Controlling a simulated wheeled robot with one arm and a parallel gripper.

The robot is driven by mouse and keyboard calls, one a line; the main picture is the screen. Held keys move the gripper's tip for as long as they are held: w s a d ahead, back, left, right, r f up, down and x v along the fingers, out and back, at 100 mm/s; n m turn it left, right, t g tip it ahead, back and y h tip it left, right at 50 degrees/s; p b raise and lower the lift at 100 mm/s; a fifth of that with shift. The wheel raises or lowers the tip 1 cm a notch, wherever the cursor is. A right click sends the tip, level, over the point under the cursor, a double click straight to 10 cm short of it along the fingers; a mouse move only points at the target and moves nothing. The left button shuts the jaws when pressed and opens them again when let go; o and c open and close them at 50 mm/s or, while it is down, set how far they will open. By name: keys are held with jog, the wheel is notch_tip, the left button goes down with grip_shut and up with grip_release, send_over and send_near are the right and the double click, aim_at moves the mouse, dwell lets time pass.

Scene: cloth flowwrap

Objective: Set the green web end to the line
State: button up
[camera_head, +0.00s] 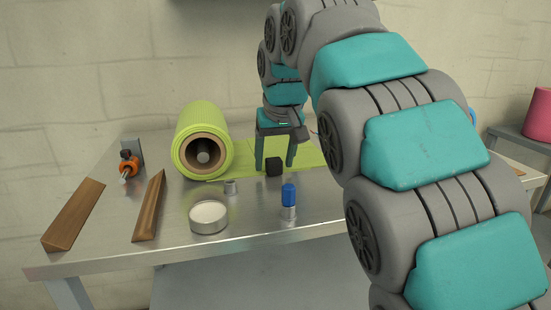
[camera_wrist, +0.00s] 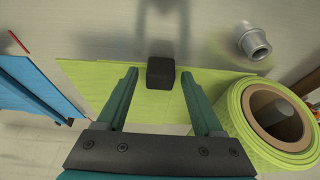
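The green web (camera_head: 304,155) runs off the green roll (camera_head: 190,125) and lies flat on the metal table, to the right of the roll. In the wrist view the web (camera_wrist: 85,82) ends at the left, near a blue sheet (camera_wrist: 35,90). My gripper (camera_head: 275,165) points down over the web, its two fingers apart. In the wrist view my gripper (camera_wrist: 160,73) is open, with a black block (camera_wrist: 160,71) between or just beyond the fingertips. I cannot tell whether they touch it. My arm hides part of the web's right side in the head view.
Two wooden wedges (camera_head: 75,215) (camera_head: 150,207), an orange fitting (camera_head: 129,165), a round tin (camera_head: 208,218), a small grey cylinder (camera_head: 230,187) and a blue-capped bottle (camera_head: 289,200) stand on the table. A thin red mark (camera_wrist: 18,42) shows beyond the blue sheet. A pink roll (camera_head: 540,115) is far right.

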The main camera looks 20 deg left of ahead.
grip_shut()
dwell(0.3)
dwell(0.9)
